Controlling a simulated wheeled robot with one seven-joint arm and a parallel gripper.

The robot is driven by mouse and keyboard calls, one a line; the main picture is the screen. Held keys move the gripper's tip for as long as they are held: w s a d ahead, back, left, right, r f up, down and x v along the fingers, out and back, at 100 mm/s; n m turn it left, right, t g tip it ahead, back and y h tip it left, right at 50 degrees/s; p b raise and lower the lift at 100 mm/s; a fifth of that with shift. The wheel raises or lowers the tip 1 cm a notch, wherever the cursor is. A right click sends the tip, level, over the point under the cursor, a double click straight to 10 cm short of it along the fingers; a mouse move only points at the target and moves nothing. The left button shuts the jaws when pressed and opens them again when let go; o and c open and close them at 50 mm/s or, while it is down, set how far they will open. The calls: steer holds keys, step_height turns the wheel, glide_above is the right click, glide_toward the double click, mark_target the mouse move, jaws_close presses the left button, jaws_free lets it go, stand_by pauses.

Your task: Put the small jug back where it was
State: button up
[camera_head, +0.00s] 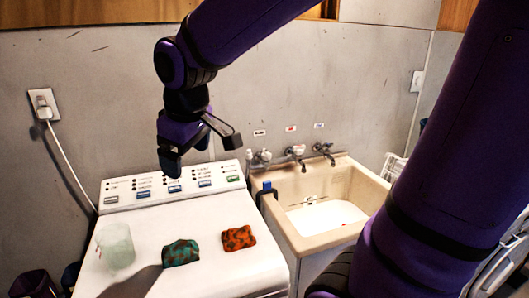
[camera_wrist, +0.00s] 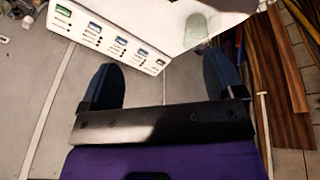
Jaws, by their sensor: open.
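A pale green translucent vessel (camera_head: 116,246), which looks like the small jug, stands upright on the left of the white washing machine top (camera_head: 205,270). It also shows, blurred, near the top of the wrist view (camera_wrist: 197,30). I cannot make out a handle. My gripper (camera_head: 201,152) is open and empty, in the air above the machine's control panel, up and to the right of the jug and apart from it. Its two fingers (camera_wrist: 160,82) stand wide apart in the wrist view with nothing between them.
A teal-brown folded cloth (camera_head: 181,252) and an orange-brown one (camera_head: 238,238) lie right of the jug. The control panel (camera_head: 168,190) rises at the back. A sink (camera_head: 355,182) with taps stands right. A cord hangs from the wall socket (camera_head: 43,103) at left.

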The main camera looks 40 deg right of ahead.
steer(key=s+d+r+m, duration=0.1)
steer(key=s+d+m, duration=0.2)
steer(key=s, duration=0.4)
steer(key=s+d+r+m+t, duration=0.1)
steer(key=s+d+m, duration=0.1)
steer(key=s+d, duration=0.2)
steer(key=s, duration=0.3)
steer(key=shift+s+r+m+t, duration=0.2)
steer(key=shift+r+m+t, duration=0.1)
steer(key=shift+r+m, duration=0.1)
